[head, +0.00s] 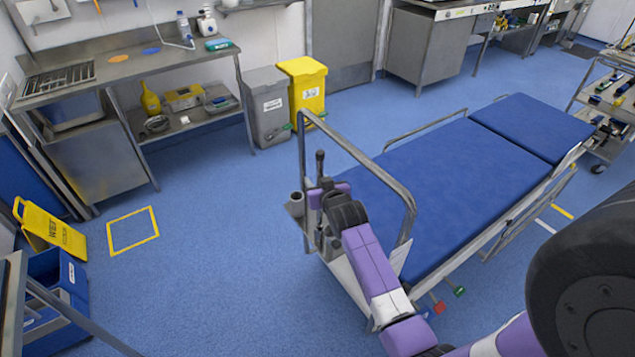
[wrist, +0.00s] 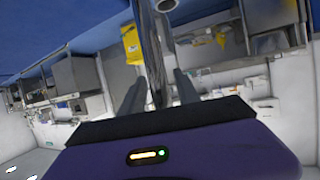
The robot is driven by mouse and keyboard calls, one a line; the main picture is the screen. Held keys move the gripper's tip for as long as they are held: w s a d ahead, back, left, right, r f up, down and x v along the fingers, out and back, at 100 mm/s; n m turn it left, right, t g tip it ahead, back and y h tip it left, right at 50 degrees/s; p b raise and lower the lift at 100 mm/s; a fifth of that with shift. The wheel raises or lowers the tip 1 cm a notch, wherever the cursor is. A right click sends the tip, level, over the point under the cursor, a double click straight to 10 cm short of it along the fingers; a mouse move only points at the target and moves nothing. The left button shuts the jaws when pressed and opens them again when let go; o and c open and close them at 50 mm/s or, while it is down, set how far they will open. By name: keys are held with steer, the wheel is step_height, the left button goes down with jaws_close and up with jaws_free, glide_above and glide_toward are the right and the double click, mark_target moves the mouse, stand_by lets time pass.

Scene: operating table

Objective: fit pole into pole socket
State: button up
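The pole (head: 320,163) is a slim dark rod with a rounded top, standing roughly upright by the near left end of the operating table. My gripper (head: 328,189) is around it, and the pole shows between the two fingers in the wrist view (wrist: 154,50). My gripper also shows there (wrist: 160,85). The pole socket (head: 297,199) is a short pale tube just left of the pole. Its open round end shows at the top of the wrist view (wrist: 166,5), beside the pole. The pole's lower end is not clearly visible.
The operating table (head: 430,195) has a blue mattress and a bent metal rail (head: 360,155) close to my gripper. A yellow bin (head: 307,88) and a grey bin (head: 268,108) stand behind. The floor left of the table is clear up to the yellow wet-floor sign (head: 50,235).

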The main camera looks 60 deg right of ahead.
steer(key=v, duration=1.2)
steer(key=s+a+f+n+t+y, duration=0.1)
steer(key=s+a+n+t+y, duration=0.1)
steer(key=a, duration=0.8)
steer(key=s+a+n+t+y, duration=0.1)
steer(key=s+a+n+y, duration=0.15)
steer(key=a, duration=0.75)
steer(key=s+a+r+n+t+y, duration=0.1)
steer(key=s+a+r+n+y, duration=0.1)
steer(key=s+a+r, duration=0.2)
steer(key=s+a+r+n+t+y, duration=0.1)
steer(key=s+a+r+n+y, duration=0.2)
steer(key=s+a, duration=0.6)
steer(key=shift+s+a+r+t, duration=0.15)
steer(key=shift+a+r+t, duration=0.15)
steer(key=shift+a+r, duration=0.7)
